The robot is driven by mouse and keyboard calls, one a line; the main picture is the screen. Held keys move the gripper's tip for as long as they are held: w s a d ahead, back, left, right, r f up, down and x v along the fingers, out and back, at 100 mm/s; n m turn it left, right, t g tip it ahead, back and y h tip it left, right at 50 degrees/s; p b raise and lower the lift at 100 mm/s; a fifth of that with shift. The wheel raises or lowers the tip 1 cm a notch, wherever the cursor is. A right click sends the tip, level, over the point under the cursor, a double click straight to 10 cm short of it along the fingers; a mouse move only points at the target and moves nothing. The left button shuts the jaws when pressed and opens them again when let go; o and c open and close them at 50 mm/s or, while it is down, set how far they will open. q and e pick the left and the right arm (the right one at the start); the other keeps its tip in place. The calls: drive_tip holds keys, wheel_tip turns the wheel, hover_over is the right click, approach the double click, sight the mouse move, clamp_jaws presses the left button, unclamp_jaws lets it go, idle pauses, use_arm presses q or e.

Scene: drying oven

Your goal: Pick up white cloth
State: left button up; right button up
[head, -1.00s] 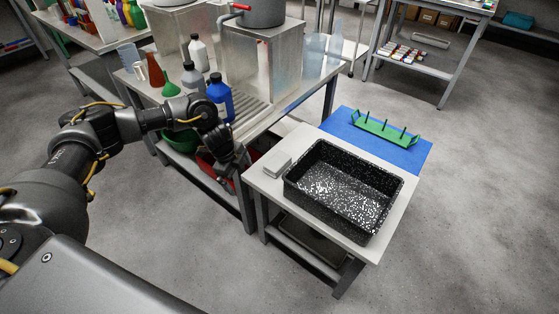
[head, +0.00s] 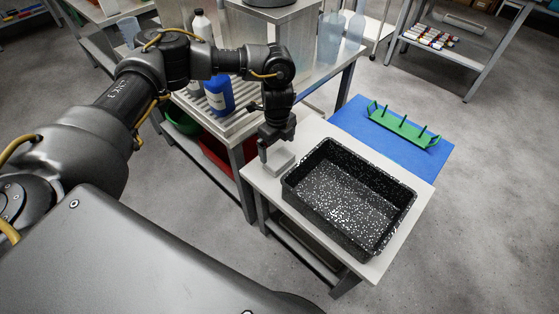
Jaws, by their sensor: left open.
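The white cloth (head: 279,163) is a small folded pale block on the white table, left of the black speckled tray. In the head view my left gripper (head: 264,156) points down just above the cloth's left part. It is open, and its fingers partly hide the cloth. I cannot tell whether the fingers touch it. My right gripper is not in view.
The deep black speckled tray (head: 316,160) stands close to the right of the cloth. A green rack (head: 402,128) sits on a blue mat (head: 357,112) behind it. A metal workbench (head: 241,124) with a blue bottle (head: 219,95) stands behind left.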

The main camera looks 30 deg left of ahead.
sight(279, 158)
use_arm(q)
drive_tip(key=shift+f, duration=0.7)
drive_tip(key=f, duration=0.4)
drive_tip(key=shift+d, duration=0.25)
drive_tip(key=shift+f, duration=0.55)
drive_tip(key=shift+c, duration=0.6)
drive_tip(key=c, duration=0.6)
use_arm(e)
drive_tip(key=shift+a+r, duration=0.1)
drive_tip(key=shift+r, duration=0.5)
use_arm(q)
drive_tip(key=shift+r, duration=0.1)
